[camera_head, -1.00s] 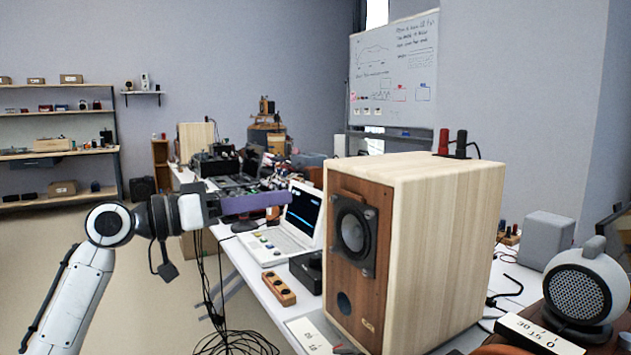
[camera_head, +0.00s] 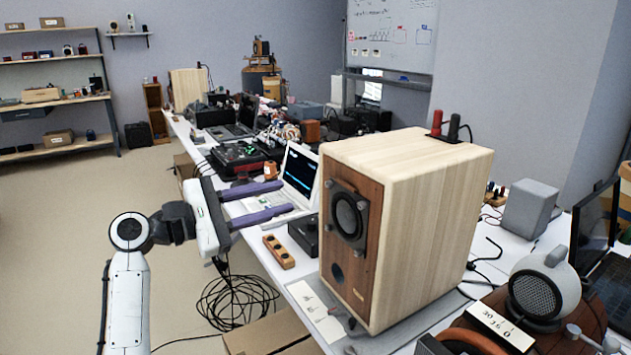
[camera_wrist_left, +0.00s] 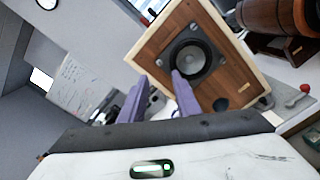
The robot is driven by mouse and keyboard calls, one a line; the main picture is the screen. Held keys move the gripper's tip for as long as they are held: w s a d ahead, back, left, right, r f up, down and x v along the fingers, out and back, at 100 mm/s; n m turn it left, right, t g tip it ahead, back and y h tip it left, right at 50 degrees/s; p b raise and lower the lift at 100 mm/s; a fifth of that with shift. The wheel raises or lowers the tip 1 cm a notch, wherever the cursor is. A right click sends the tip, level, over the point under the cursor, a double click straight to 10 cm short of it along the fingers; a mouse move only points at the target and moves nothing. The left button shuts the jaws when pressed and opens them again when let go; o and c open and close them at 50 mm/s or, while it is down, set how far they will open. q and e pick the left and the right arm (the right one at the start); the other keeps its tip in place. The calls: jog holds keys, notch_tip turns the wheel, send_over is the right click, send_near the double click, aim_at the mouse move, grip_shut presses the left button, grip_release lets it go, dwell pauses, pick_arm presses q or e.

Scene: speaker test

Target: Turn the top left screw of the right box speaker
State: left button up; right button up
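The wooden box speaker (camera_head: 425,225) stands on the right of the table, with a pale case and a brown front panel (camera_head: 356,285). Its dark round driver (camera_head: 347,217) sits in a squarish frame with small screw heads at the corners; the top left screw (camera_head: 330,184) is at the frame's upper left. My left gripper (camera_head: 287,197) is open and empty, its two purple fingers pointing at the speaker front, apart from it to the left. In the left wrist view the speaker front (camera_wrist_left: 225,80) appears tilted beyond the fingers (camera_wrist_left: 158,78). My right gripper is not in view.
A white laptop (camera_head: 298,178) is behind the fingers. A black box (camera_head: 304,233) and a wooden block with knobs (camera_head: 278,251) lie left of the speaker. A round grey speaker (camera_head: 545,287) stands at right. Cables (camera_head: 238,300) lie on the floor.

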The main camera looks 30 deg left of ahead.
aim_at(327, 185)
pick_arm(q)
jog(key=x, duration=0.9)
jog(key=shift+w+d, duration=0.15)
jog(key=shift+w, duration=0.1)
grip_shut()
